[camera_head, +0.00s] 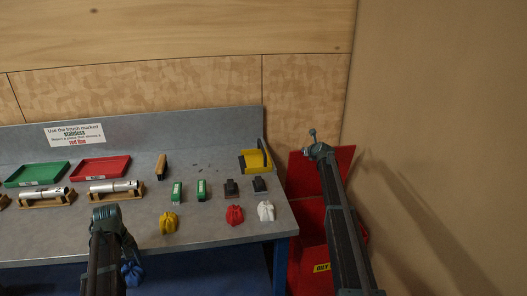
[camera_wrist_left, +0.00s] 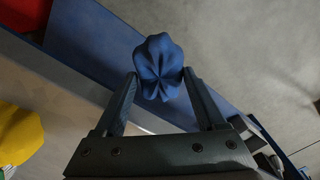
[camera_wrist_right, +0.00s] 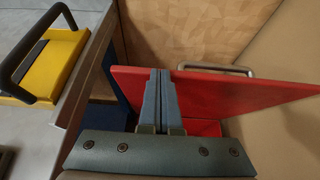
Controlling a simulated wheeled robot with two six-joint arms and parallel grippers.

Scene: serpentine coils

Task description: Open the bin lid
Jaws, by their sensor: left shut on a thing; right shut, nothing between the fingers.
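The red bin (camera_head: 303,268) stands on the floor right of the bench. Its red lid (camera_head: 302,172) stands raised at the back, tilted up from the body; it also shows in the right wrist view (camera_wrist_right: 225,97), with a metal handle (camera_wrist_right: 238,69) at its far edge. My right gripper (camera_wrist_right: 160,74) is shut and empty, close in front of the lid; I cannot tell whether it touches. My right arm covers part of the bin in the head view. My left gripper (camera_wrist_left: 159,76) is shut on a crumpled blue cloth (camera_wrist_left: 158,62), near the bench's front edge (camera_head: 132,273).
The grey bench (camera_head: 205,228) holds yellow, red and white crumpled cloths (camera_head: 265,210), brushes, green and red trays (camera_head: 100,168) and metal cylinders on stands. A wall stands close on the right.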

